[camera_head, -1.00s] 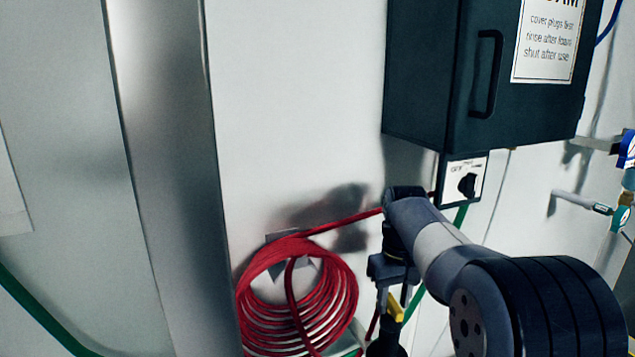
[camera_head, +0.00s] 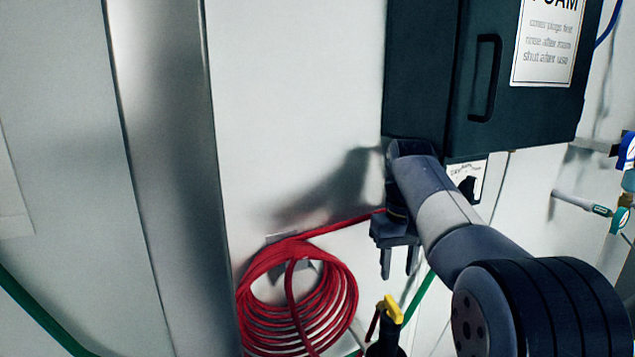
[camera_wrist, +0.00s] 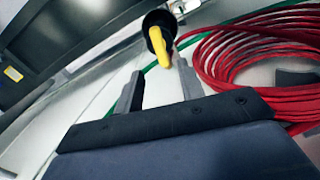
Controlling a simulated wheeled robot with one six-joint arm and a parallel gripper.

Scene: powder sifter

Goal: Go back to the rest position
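My gripper (camera_head: 399,262) hangs pointing down in front of the white wall, right of the coiled red hose (camera_head: 298,295). Its two fingers are apart with nothing between them. In the wrist view my gripper (camera_wrist: 158,90) is also open and empty. A black handle with a yellow trigger or lever (camera_head: 391,309) stands below the fingertips, apart from them. It also shows beyond the fingers in the wrist view (camera_wrist: 158,44). The lower part of this handle is cut off by the picture edge in the head view.
A dark cabinet (camera_head: 425,80) with a handle and a foam label hangs just above my wrist. A small switch plate (camera_head: 480,182) sits under it, partly hidden by my arm. Pipes with valves (camera_head: 590,203) stick out at right. A metal post (camera_head: 170,160) stands left.

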